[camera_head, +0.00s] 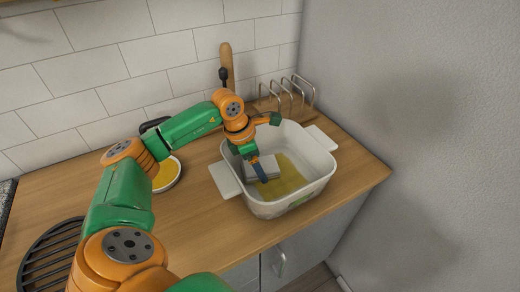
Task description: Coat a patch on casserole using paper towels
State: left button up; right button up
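The white casserole (318,165) stands on the wooden counter near its right end, its two handles sticking out at the sides. A yellow patch (291,181) covers part of its inside bottom. My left gripper (261,171) reaches down into the casserole, shut on a folded white paper towel (270,164). The towel is at or just above the yellow patch; I cannot tell whether it touches the bottom. The gripper and wrist hide part of the inside. A white bowl with yellow liquid (164,175) stands to the left, partly behind my arm. My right gripper is out of view.
A wire rack on a wooden base (265,104) and an upright wooden handle (227,66) stand behind the casserole. A black round grate (48,260) lies at the left. The counter (196,230) in front is clear. A grey wall (430,120) closes the right side.

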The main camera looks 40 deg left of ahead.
pick_arm(q)
jog(key=shift+p+v, duration=0.35)
jog(key=shift+v, duration=0.85)
jog(key=r+p, duration=0.2)
jog(key=shift+w+d+r, duration=0.2)
jog(key=shift+w+r, duration=0.2)
jog(key=p+v, duration=0.2)
jog(key=shift+w+d+r, duration=0.15)
jog(key=shift+r, duration=0.35)
jog(key=shift+d, duration=0.1)
